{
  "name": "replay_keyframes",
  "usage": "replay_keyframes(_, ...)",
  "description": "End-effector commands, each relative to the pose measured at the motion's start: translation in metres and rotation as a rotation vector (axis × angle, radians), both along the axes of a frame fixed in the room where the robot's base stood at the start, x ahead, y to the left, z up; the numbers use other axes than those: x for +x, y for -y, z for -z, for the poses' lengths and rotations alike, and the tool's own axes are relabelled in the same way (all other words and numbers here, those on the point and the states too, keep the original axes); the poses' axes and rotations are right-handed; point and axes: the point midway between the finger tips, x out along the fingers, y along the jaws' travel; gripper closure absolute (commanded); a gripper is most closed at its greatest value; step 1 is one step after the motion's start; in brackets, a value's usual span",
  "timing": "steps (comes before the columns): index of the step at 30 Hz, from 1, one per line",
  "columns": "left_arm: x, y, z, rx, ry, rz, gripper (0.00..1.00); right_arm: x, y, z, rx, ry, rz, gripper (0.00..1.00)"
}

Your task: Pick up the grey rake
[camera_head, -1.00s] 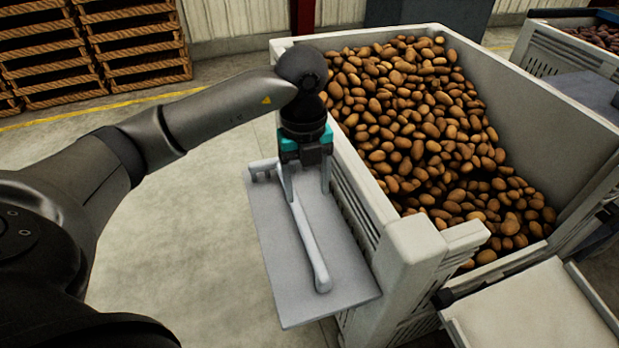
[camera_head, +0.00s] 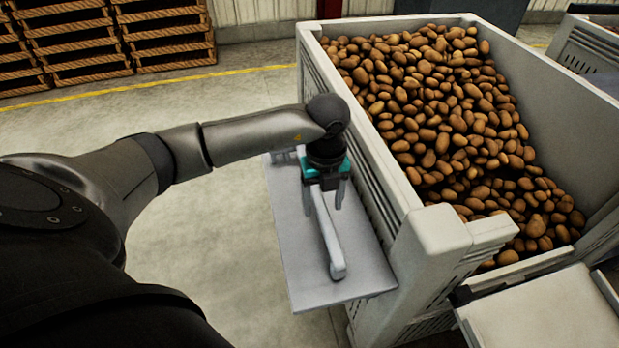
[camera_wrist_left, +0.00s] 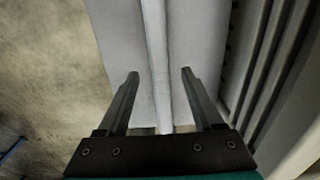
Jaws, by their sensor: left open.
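The grey rake (camera_head: 328,238) lies on a grey shelf (camera_head: 300,275) fixed beside the big crate. Its handle points toward the front and its head is at the far end, partly hidden by my arm. My left gripper (camera_head: 323,205) points down over the handle, open, with a finger on each side. In the left wrist view the handle (camera_wrist_left: 155,60) runs between the two open fingertips (camera_wrist_left: 160,73). I cannot tell how far above the handle the fingers are. My right gripper is not in view.
A large pale crate (camera_head: 440,232) full of potatoes (camera_head: 440,110) stands right beside the shelf, its wall close to my left gripper. A pale tray (camera_head: 545,312) is at the lower right. Wooden pallets (camera_head: 165,35) stand at the back left. The floor left of the shelf is clear.

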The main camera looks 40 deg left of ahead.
Motion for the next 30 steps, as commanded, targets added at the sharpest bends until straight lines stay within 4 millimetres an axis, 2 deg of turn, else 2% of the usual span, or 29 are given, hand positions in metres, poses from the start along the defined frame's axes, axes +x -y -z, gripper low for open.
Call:
replay_keyframes(1,0.0,0.001,0.012,-0.002,-0.003,0.0,0.32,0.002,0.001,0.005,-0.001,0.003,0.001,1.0)
replay_keyframes(4,0.0,0.0,0.026,-0.001,-0.003,-0.001,0.32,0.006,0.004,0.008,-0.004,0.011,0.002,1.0)
replay_keyframes(12,0.001,0.0,0.03,-0.001,0.001,0.0,0.32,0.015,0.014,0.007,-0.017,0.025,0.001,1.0)
replay_keyframes(30,0.001,0.0,0.029,-0.001,0.0,0.0,1.0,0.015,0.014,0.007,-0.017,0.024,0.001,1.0)
